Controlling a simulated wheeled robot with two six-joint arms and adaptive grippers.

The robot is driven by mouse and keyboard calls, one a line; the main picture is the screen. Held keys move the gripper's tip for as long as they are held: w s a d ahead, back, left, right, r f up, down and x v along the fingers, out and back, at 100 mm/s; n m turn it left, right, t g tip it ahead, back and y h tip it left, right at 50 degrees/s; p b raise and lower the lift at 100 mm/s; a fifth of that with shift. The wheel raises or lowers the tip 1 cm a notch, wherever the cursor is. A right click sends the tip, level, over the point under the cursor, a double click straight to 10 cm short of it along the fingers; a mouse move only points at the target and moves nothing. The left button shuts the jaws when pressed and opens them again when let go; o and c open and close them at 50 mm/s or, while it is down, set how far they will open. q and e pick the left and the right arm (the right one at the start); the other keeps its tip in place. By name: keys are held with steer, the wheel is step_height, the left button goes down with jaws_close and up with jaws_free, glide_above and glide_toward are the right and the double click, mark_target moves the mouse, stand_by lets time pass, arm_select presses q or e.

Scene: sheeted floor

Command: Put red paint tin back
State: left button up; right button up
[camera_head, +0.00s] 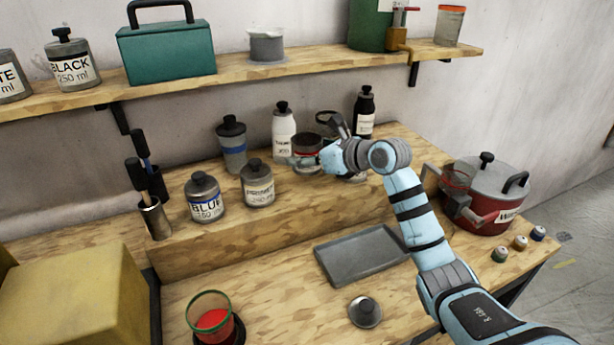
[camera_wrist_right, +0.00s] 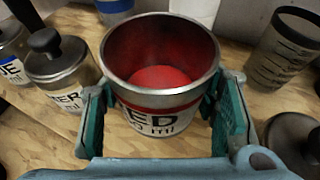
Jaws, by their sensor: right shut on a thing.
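The red paint tin (camera_wrist_right: 160,117) is an open metal tin with a red band, a label ending in "ED" and red paint inside. In the head view it shows as a small tin (camera_head: 307,143) at the back of the raised wooden step (camera_head: 215,238). My right gripper (camera_wrist_right: 163,120) is shut on the tin, one finger on each side. In the head view my right gripper (camera_head: 308,162) reaches across from the right. The tin looks upright, on or just above the step; I cannot tell which. My left gripper is not in view.
Blue (camera_head: 205,200), primer (camera_head: 257,185) and other bottles (camera_head: 284,135) stand close by on the step. In front lie a grey tray (camera_head: 360,257), a loose round lid (camera_head: 365,313) and a cup of red paint (camera_head: 211,318). A red pot (camera_head: 485,195) stands at right.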

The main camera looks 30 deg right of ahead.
mark_target(316, 173)
step_height(316, 173, down, 5)
steer(key=shift+w, duration=0.1)
steer(key=o, duration=1.5)
steer(key=shift+f, duration=0.1)
steer(key=shift+s+d+r, duration=0.1)
steer(key=shift+s+r, duration=0.1)
steer(key=shift+r, duration=0.05)
steer(key=b+v, duration=0.1)
steer(key=v, duration=1)
steer(key=shift+s+r, duration=0.1)
steer(key=shift+s, duration=0.2)
steer(key=shift+d, duration=0.1)
